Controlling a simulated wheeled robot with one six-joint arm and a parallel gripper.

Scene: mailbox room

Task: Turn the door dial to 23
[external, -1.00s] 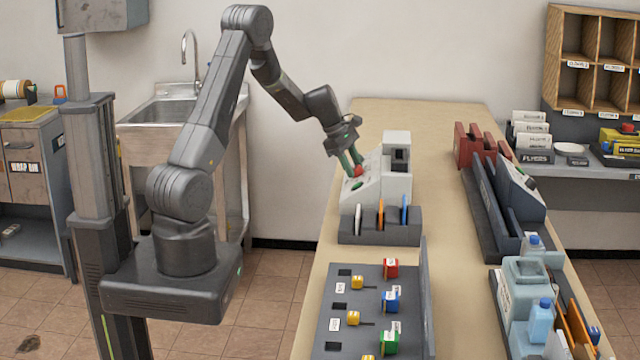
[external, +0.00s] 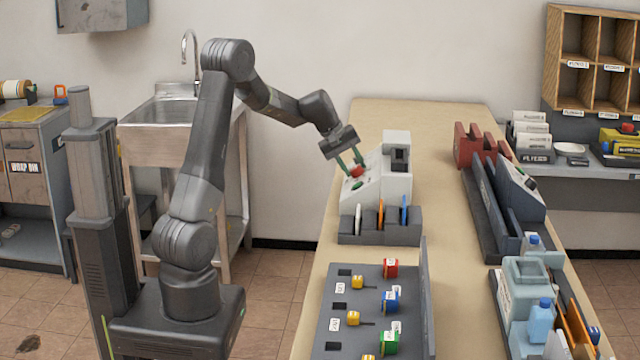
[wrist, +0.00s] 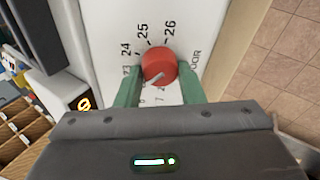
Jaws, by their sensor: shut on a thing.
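The red door dial (wrist: 160,64) is a round knob on a white panel (wrist: 105,20), with the word DOOR to its right. The numbers 23, 24, 25 and 26 are printed around its left and upper side. A pale pointer mark on the dial slants to the lower left; the exact number it points at is hard to tell. My gripper (wrist: 159,72) has one green finger on each side of the dial and is shut on it. In the external view, my gripper (external: 352,162) comes down onto the dial (external: 357,172) on the sloped face of the white unit (external: 396,185).
A grey rack (external: 380,238) with upright cards stands before the white unit. A board (external: 330,285) with coloured blocks lies nearer. The table middle (external: 430,160) is clear.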

